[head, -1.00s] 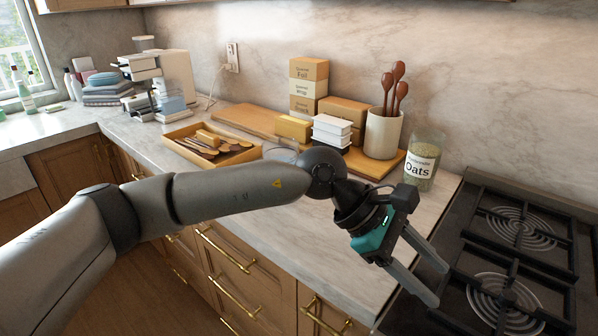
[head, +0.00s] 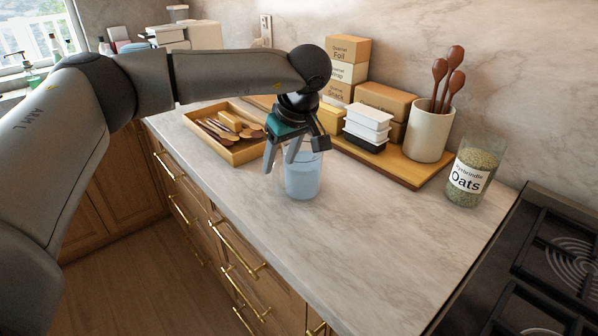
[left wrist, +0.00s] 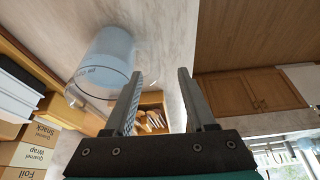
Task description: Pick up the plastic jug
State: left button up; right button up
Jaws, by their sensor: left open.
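The plastic jug (head: 304,179) is a translucent, pale blue container standing upright on the marble counter. In the left wrist view the jug (left wrist: 108,52) shows at upper left, beside the fingers and not between them. My left gripper (head: 281,160) is open and empty, with its fingers pointing down close to the jug's left side in the head view. Its two fingers also show in the left wrist view (left wrist: 160,74). The gripper hides part of the jug's top, and I cannot tell whether they touch. My right gripper is out of view.
A wooden tray of utensils (head: 240,153) lies behind and left of the jug. A wooden board (head: 405,171) holds boxes, white containers (head: 368,122) and a spoon crock (head: 428,133). An oats jar (head: 473,172) stands near the stove (head: 540,250). The front right counter is clear.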

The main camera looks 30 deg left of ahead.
aim_at(278, 175)
pick_arm(q)
jog(key=x, duration=0.3)
jog(key=shift+d, duration=0.1)
jog(key=shift+w+a+f, duration=0.1)
jog(key=shift+a+f, duration=0.1)
jog(key=shift+f, duration=0.3)
jog(key=shift+w+f, duration=0.1)
jog(key=shift+f, duration=0.25)
jog(key=b+x, duration=0.1)
jog(key=x, duration=0.3)
jog(key=shift+w+f, duration=0.2)
jog(key=shift+w, duration=0.05)
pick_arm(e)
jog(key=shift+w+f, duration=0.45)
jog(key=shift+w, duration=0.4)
pick_arm(q)
grip_shut()
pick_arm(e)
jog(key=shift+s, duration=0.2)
